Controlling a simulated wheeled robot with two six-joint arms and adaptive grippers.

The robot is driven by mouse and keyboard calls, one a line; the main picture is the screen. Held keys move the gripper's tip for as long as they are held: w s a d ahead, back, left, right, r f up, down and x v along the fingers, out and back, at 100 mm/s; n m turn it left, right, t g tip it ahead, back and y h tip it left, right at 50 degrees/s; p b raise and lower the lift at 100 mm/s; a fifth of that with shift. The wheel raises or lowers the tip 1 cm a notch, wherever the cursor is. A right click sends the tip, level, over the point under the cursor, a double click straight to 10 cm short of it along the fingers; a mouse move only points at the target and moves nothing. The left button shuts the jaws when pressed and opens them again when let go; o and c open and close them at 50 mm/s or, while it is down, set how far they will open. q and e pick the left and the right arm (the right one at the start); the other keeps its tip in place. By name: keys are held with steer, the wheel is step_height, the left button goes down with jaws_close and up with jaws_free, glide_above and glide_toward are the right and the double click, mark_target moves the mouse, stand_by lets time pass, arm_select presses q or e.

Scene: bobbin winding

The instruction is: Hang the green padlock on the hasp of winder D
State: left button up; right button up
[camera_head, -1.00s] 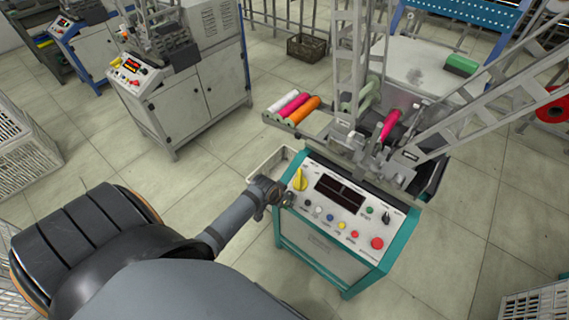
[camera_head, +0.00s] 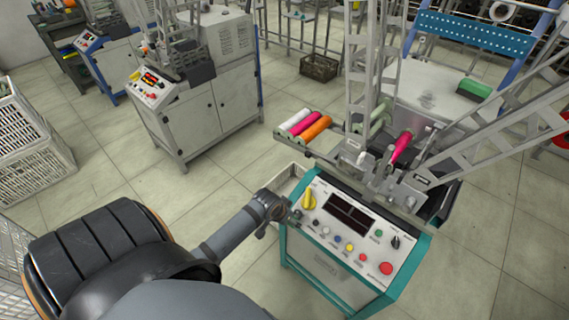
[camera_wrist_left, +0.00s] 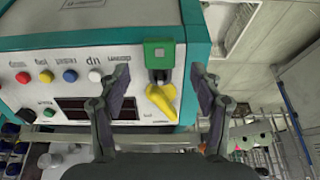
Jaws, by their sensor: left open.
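The green padlock (camera_wrist_left: 159,52) shows in the left wrist view at the panel's edge, its grey shackle towards the yellow switch handle (camera_wrist_left: 163,99). It seems to hang on the hasp there, but the shackle's fit is too small to tell. In the head view I cannot make the padlock out. My left gripper (camera_wrist_left: 160,74) is open, its fingers either side of the padlock and handle, with visible gaps and nothing held. In the head view the left gripper (camera_head: 290,213) is beside the yellow handle (camera_head: 309,199) on the near winder (camera_head: 328,268). No winder letter is readable. My right gripper is out of view.
The panel has coloured buttons and a red stop button (camera_head: 386,268). Lattice arms (camera_head: 525,125) and a tray of bobbins (camera_head: 303,125) rise behind it. Another winder (camera_head: 196,115) stands at the back left. The floor between them is clear.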

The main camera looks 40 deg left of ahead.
arm_select(q)
steer(key=v, duration=0.8)
steer(key=s+a+f+n+g+y, duration=0.1)
steer(key=s+a+f, duration=0.15)
steer(key=f, duration=0.65)
steer(key=s+a+f, duration=0.2)
steer(key=s+f, duration=0.2)
steer(key=f, duration=0.4)
steer(key=s+a+f+n+g+y, duration=0.1)
steer(key=s+a+f, duration=0.15)
steer(key=f, duration=0.65)
steer(key=s+d+f+g, duration=0.1)
steer(key=s+d+f, duration=0.2)
steer(key=s+f, duration=0.3)
steer(key=s+d+f+m, duration=0.1)
steer(key=s+d+f, duration=0.3)
steer(key=s, duration=1.1)
step_height(320, 180, down, 3)
steer(key=shift+d+r+m+g+h, duration=0.2)
steer(key=shift+m+g+h, duration=0.1)
steer(key=shift+g+h, duration=0.1)
